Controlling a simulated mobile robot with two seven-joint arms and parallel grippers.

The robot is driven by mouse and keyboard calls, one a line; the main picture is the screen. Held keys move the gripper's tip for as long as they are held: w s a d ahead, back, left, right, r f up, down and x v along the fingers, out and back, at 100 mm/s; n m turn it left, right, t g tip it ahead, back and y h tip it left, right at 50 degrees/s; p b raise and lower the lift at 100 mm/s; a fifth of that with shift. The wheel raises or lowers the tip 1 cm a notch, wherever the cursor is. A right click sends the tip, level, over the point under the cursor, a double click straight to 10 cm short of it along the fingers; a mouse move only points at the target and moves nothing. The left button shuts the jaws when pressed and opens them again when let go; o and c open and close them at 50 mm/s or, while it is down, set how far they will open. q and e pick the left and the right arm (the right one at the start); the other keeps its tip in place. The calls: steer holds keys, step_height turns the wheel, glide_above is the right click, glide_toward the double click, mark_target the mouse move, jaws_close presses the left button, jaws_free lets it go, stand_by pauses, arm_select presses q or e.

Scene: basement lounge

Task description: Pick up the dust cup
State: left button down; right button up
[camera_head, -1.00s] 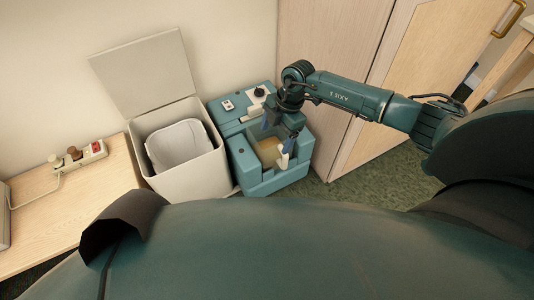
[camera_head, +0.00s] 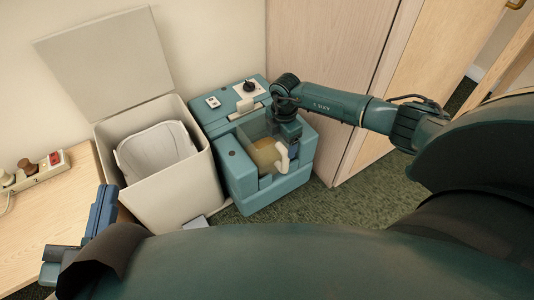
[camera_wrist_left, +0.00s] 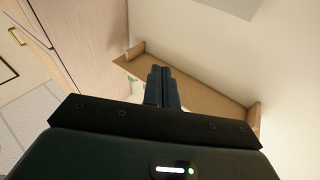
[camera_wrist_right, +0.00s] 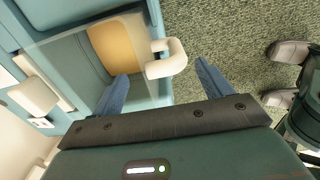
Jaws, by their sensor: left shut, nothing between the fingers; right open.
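The dust cup (camera_head: 262,155) sits in the front recess of a teal cleaning machine (camera_head: 238,180). It looks see-through, with tan contents and a white handle at its front right. In the right wrist view the cup (camera_wrist_right: 117,46) is at the top, and its white handle lies between my finger directions. My right gripper (camera_wrist_right: 161,74) is open over the handle, with no visible grip on it. In the head view my right gripper (camera_head: 290,140) is above the cup, its fingertips partly hidden. My left gripper (camera_head: 104,195) is shut and empty at the left, and also shows in its wrist view (camera_wrist_left: 160,72).
A white bin (camera_head: 178,187) with a raised lid stands left of the machine. A wooden surface (camera_head: 45,215) with a power strip (camera_head: 35,172) is at the far left. Cabinet doors (camera_head: 325,80) stand behind right. Green carpet (camera_head: 345,205) is open in front.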

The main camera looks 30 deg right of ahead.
steer(key=shift+f, duration=0.75)
step_height(320, 180, down, 4)
steer(key=b, duration=0.3)
steer(key=shift+s+f, duration=0.15)
steer(key=shift+f, duration=0.1)
steer(key=shift+f+b, duration=0.2)
steer(key=shift+b, duration=0.1)
arm_select(q)
steer(key=r+m+h, duration=0.1)
steer(key=r, duration=0.1)
steer(key=w+r+m+t+h, duration=0.1)
steer(key=shift+a+r+m+t+h, duration=0.15)
steer(key=shift+r+m+t+h, duration=0.15)
steer(key=shift+r+m+h, duration=0.1)
arm_select(e)
steer(key=shift+r, duration=0.1)
steer(key=c, duration=0.8)
arm_select(q)
steer(key=shift+w, duration=0.1)
arm_select(e)
steer(key=shift+c, duration=0.4)
steer(key=shift+r, duration=0.1)
